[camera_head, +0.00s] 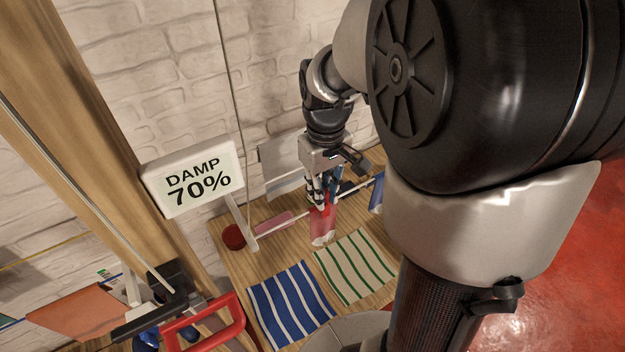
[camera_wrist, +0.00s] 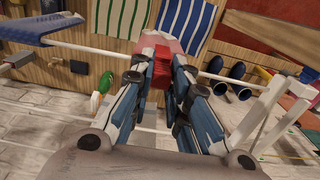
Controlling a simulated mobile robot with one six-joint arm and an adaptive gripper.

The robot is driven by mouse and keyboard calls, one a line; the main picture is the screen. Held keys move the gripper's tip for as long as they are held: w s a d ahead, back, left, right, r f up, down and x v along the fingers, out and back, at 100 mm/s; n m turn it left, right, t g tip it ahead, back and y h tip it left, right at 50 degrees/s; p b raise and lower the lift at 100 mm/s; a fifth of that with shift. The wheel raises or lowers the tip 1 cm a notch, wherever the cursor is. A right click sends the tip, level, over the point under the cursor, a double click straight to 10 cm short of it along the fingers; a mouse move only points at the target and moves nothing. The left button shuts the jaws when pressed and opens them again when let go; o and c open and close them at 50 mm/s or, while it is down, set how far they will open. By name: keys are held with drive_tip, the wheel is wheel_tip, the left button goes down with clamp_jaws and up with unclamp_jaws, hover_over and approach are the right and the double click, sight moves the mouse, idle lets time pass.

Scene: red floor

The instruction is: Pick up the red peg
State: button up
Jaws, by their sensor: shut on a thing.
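The red peg (camera_wrist: 162,66) is between the two fingers of my gripper (camera_wrist: 164,76) in the wrist view, and the fingers are shut on it. A pink cloth (camera_wrist: 160,42) shows just beyond the peg, near a white rail (camera_wrist: 90,48). I cannot tell whether the peg still touches the cloth or the rail. In the head view my gripper (camera_head: 321,196) points down at the rail, with a red and pink cloth (camera_head: 321,230) below it. The peg is hard to separate from the cloth there.
A "DAMP 70%" sign (camera_head: 192,181) stands left of my gripper, near a round red object (camera_head: 233,237). A blue striped cloth (camera_head: 290,305) and a green striped cloth (camera_head: 354,267) lie in front. Another pink cloth (camera_head: 275,222) is beside the rail. Blue boots (camera_wrist: 237,72) show right in the wrist view.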

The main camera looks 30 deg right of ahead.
wheel_tip(320, 180, up, 20)
idle(0.5)
wheel_tip(320, 180, up, 5)
drive_tip(key=p, duration=0.5)
idle(0.3)
drive_tip(key=shift+f, duration=0.15)
